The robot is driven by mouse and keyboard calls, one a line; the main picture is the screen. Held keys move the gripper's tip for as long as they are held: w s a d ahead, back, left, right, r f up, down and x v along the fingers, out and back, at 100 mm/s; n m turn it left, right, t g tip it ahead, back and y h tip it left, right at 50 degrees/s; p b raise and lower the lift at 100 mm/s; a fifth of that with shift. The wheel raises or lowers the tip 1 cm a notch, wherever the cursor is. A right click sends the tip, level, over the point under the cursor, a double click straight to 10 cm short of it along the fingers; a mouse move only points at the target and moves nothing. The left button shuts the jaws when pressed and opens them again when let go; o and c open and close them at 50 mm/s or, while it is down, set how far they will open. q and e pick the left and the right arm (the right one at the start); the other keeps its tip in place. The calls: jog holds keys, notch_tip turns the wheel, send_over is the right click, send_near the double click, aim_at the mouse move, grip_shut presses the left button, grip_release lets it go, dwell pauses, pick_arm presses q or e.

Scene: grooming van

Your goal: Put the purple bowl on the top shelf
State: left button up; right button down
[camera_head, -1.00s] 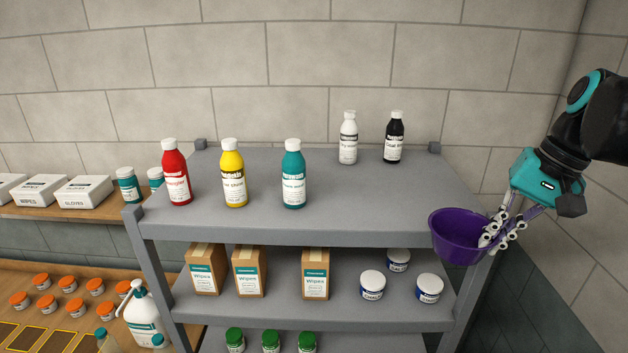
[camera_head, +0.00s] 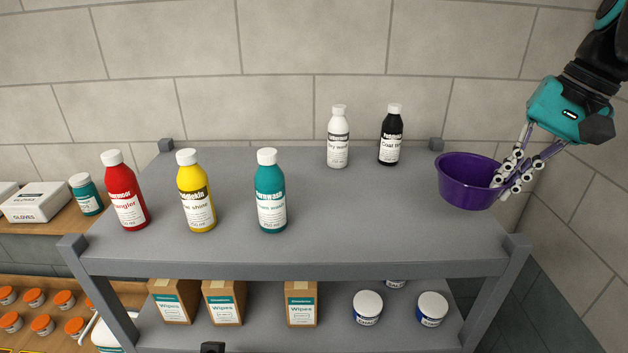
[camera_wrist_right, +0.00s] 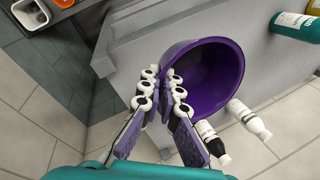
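The purple bowl (camera_head: 466,182) is upright at the right side of the shelf unit in the head view, by the top shelf's right edge. My right gripper (camera_head: 512,176) is shut on the bowl's right wall. In the right wrist view the fingers (camera_wrist_right: 163,88) pinch the rim of the bowl (camera_wrist_right: 216,72), whose inside shows. The grey top shelf (camera_head: 360,215) is below and left of the bowl. I cannot tell exactly how far the bowl is over its edge. My left gripper is not in view.
On the top shelf stand red (camera_head: 125,195), yellow (camera_head: 196,195) and teal (camera_head: 270,195) bottles at the front left, and white (camera_head: 338,140) and black (camera_head: 390,138) bottles at the back. The shelf's right part is clear. Corner posts (camera_head: 516,248) rise slightly. Wipes boxes (camera_head: 224,303) and jars stand below.

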jog(key=shift+a, duration=0.1)
jog(key=shift+w+a+f+b, duration=0.15)
jog(key=shift+w+a+f, duration=0.05)
jog(key=shift+a+f, duration=0.25)
jog(key=shift+w+a+f+b, duration=0.2)
jog(key=shift+a+f, duration=0.1)
jog(key=shift+a, duration=0.15)
jog(key=w+a+f, duration=0.1)
jog(key=w+a, duration=0.1)
jog(key=w+a+f, duration=0.4)
jog(key=shift+w+a, duration=0.15)
jog(key=shift+w, duration=0.1)
jog(key=shift+a+f, duration=0.1)
jog(key=shift+f, duration=0.35)
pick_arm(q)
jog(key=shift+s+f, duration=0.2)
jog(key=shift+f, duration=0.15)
pick_arm(e)
jog(key=shift+f, duration=1.75)
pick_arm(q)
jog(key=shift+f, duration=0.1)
pick_arm(e)
jog(key=c, duration=1.7)
grip_release()
jog(key=shift+f, duration=0.1)
